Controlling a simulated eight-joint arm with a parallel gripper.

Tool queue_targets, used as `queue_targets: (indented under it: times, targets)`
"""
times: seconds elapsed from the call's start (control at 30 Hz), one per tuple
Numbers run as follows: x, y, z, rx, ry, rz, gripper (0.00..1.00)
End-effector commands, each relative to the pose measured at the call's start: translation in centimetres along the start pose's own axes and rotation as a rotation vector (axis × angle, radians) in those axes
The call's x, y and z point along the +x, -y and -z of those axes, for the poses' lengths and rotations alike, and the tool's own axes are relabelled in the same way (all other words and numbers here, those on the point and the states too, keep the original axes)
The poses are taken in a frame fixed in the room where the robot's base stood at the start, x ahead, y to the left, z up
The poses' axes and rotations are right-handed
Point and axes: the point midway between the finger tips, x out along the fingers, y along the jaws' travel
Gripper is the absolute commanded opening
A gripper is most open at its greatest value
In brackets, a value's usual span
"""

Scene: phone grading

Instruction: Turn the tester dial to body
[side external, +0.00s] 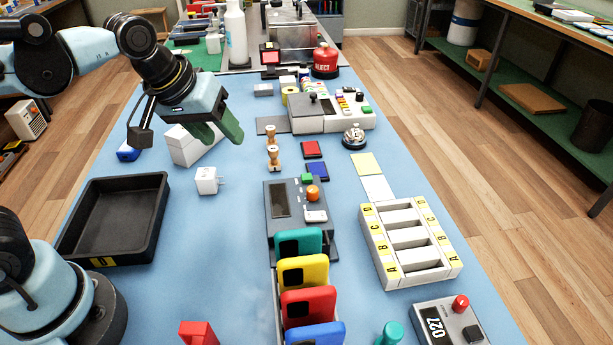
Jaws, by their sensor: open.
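The tester (293,222) is a dark grey box in the middle of the blue mat in the side external view. It has an orange dial (313,193), a green button (307,179), a dark screen (280,200) and a white label. The dial's setting is too small to read. My gripper (222,136) is open and empty, with green fingers pointing down. It is in the air to the upper left of the tester, apart from it, near a white box (190,147).
Colored phones (303,271) stand in a rack directly in front of the tester. A lettered white tray (412,245) is at right, a black bin (115,218) at left. Wooden stamps (272,157), ink pads (312,149) and a bell (354,137) lie behind the tester.

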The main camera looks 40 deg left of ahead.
Motion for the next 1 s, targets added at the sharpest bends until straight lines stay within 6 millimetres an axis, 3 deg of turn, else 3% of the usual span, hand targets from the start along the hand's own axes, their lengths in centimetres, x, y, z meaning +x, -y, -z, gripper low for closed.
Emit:
queue_targets:
  times: [0.3,0.6,0.8,1.0]
  targets:
    - [1.2,-6.8,3.1,-0.532,0.181,0.126,0.50]
    - [4.1,-12.4,3.7,-0.981,0.245,0.335,0.50]
    - [5.2,-14.1,3.4,-1.131,0.240,0.419,0.50]
    - [6.2,-14.1,3.0,-1.157,0.237,0.433,0.50]
